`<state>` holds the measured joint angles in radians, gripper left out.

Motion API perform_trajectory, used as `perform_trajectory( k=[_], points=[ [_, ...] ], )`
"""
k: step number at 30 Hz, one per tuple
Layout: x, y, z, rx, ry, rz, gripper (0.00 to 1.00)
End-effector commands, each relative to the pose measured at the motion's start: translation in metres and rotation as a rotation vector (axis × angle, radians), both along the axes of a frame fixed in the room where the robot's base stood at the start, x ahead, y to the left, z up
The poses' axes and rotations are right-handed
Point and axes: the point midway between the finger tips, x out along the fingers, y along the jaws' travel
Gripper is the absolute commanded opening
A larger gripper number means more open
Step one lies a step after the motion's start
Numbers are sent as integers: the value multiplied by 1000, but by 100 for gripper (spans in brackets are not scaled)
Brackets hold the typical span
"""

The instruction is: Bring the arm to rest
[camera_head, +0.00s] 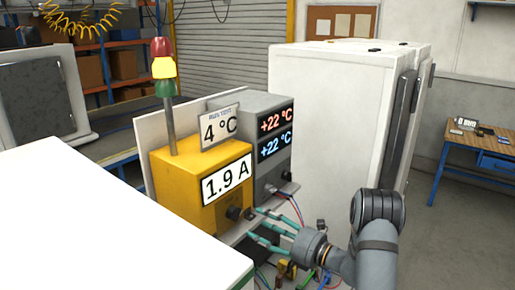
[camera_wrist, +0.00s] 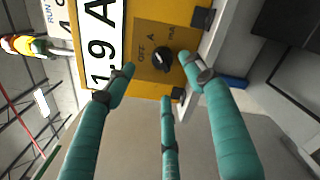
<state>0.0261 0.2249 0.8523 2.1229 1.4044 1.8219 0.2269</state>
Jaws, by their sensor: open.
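My gripper (camera_head: 262,223) has teal fingers, spread open and empty, in front of the yellow meter box (camera_head: 178,190). In the wrist view my gripper (camera_wrist: 157,70) has its fingertips around or just short of the black rotary knob (camera_wrist: 162,60); I cannot tell if they touch it. The knob sits on a panel marked OFF, A and mA. The box's display (camera_head: 226,181) reads 1.9 A. My grey arm reaches in from the lower right of the head view.
A grey unit (camera_head: 253,117) with two +22 °C displays stands beside the box, with cables below. A white cabinet (camera_head: 330,95) stands behind my arm. A white surface (camera_head: 90,225) fills the lower left. Floor (camera_head: 450,240) is open at right, before a wooden table (camera_head: 475,150).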

Motion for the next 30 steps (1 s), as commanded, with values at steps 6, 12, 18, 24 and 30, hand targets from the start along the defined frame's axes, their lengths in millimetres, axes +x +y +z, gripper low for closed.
perform_trajectory(
  k=[6, 12, 18, 24, 30],
  points=[
    [26, 37, -1, -2, -1, 5, 54],
    [45, 62, -1, -2, 1, 5, 54],
    [53, 70, -2, -16, -16, 3, 54],
    [52, 71, -1, -30, -35, 3, 54],
    [52, 70, -1, -27, -31, 3, 54]
  ],
)
